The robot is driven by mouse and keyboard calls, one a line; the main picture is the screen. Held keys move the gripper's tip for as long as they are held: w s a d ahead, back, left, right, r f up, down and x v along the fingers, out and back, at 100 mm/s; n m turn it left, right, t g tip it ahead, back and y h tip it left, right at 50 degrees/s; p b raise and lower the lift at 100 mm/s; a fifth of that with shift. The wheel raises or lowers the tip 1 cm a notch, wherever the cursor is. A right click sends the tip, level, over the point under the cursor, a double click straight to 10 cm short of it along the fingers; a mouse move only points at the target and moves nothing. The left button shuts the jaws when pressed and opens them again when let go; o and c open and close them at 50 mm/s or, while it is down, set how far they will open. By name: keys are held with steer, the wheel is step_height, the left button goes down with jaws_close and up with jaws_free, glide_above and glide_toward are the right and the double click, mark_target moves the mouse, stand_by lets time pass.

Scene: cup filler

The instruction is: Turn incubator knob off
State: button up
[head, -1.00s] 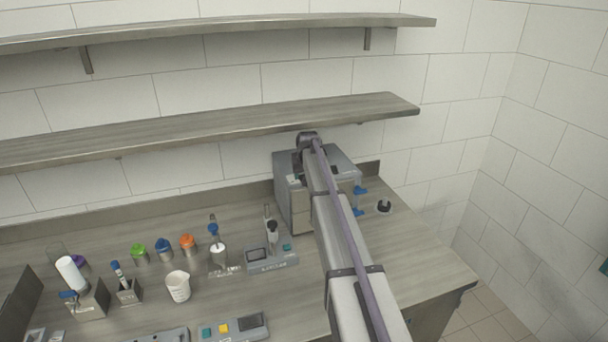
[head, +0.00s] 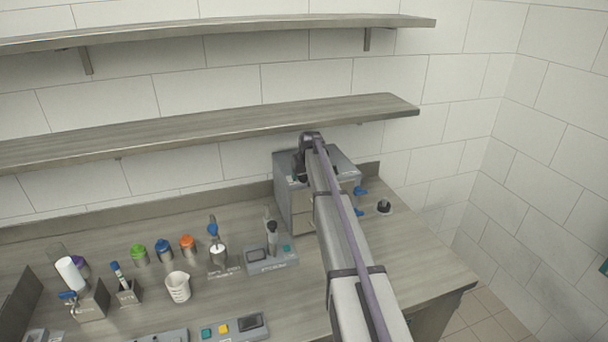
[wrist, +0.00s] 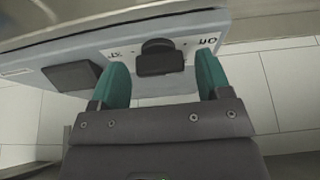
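The incubator is the grey box (head: 284,202) at the back of the bench, partly hidden behind my arm in the head view. In the wrist view its light panel (wrist: 60,47) carries a dark knob (wrist: 158,57) with printed labels on both sides. My gripper (wrist: 162,72) is open, with one teal finger left of the knob and one right of it. Gaps show between the fingers and the knob, and I cannot tell how deep the fingertips reach. In the head view the knob and the fingers cannot be made out.
A shelf (head: 200,125) runs along the wall just above the incubator. Left of it on the bench stand a grey device (head: 268,258), a white beaker (head: 178,287) and several coloured-lid jars. Blue-handled taps (head: 360,190) and a black-topped item (head: 384,207) are on the right.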

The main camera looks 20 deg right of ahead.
steer(key=p+v, duration=1)
steer(key=shift+s+r, duration=0.15)
steer(key=shift+r, duration=0.15)
steer(key=shift+s, duration=0.1)
steer(key=s+a+f+g+b, duration=0.1)
steer(key=s+a+f+b, duration=0.4)
steer(key=s, duration=0.8)
steer(key=s+a+f+g+b, duration=0.2)
steer(key=s+a+f+b, duration=0.4)
steer(key=s+a, duration=0.6)
steer(key=s+a+f+n+g+b, duration=0.1)
steer(key=s+a+f+b, duration=0.5)
steer(key=s, duration=0.8)
steer(key=shift+s+a+f, duration=0.1)
steer(key=shift+a+f, duration=0.15)
steer(key=shift+a, duration=0.35)
steer(key=shift+a+f, duration=0.3)
steer(key=shift+a, duration=0.35)
